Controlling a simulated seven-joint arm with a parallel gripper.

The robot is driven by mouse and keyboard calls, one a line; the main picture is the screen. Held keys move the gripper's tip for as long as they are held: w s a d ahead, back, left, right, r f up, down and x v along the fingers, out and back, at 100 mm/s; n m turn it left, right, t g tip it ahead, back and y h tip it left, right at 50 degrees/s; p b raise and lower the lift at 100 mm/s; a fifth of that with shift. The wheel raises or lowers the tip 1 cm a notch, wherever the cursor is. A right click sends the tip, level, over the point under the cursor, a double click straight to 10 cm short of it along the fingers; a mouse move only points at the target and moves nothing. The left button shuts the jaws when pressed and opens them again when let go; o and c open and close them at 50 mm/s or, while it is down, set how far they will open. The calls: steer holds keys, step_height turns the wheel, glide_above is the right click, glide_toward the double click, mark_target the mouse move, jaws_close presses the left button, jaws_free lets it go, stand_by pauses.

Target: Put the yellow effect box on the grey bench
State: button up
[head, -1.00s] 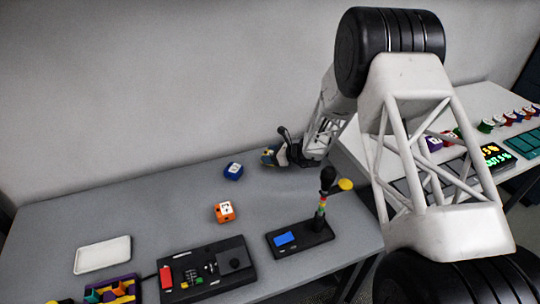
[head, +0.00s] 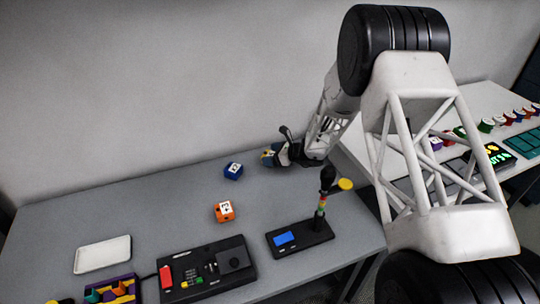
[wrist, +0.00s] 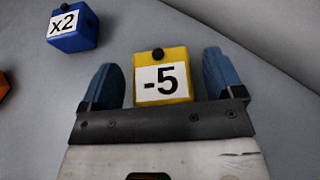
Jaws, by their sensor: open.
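The yellow effect box (wrist: 161,76) has a white label reading "-5" and a black knob on top. In the wrist view it sits between the two blue fingers of my gripper (wrist: 163,82), with a gap on the left and a smaller one on the right. My gripper is open around it. In the head view my gripper (head: 270,156) is low at the back of the grey bench (head: 150,205), left of the white table; the yellow box is mostly hidden there. Whether the box touches the bench is hard to tell.
A blue "x2" box (head: 233,171) and an orange box (head: 223,212) stand on the bench to the left. A black device with a blue screen (head: 300,238), a black control panel (head: 207,270), a white tray (head: 103,254) and a purple sorter (head: 112,290) lie nearer the front.

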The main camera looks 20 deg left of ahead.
steer(key=v, duration=1.1)
steer(key=shift+d, duration=0.1)
stand_by(0.6)
steer(key=shift+d+r, duration=0.1)
steer(key=shift+r, duration=0.05)
steer(key=s+d+r+n+h, duration=0.3)
steer(key=s+d+r+n, duration=0.2)
steer(key=s+d+r, duration=0.6)
steer(key=s+d+r+n+h, duration=0.3)
steer(key=s+d+r+n, duration=0.35)
steer(key=d+r, duration=0.65)
steer(key=s+d+r+n+t+h, duration=0.1)
steer(key=s+d+r+n+h, duration=0.2)
steer(key=s+d, duration=0.7)
steer(key=s+d+r+n+t+h, duration=0.1)
steer(key=s+d+r+n+h, duration=0.2)
steer(key=s+d, duration=0.7)
steer(key=s+h, duration=0.1)
steer(key=s, duration=0.6)
steer(key=shift+s+r+t+h, duration=0.2)
steer(key=shift+r+t+h, duration=0.1)
steer(key=shift+r, duration=0.05)
steer(key=shift+d, duration=0.15)
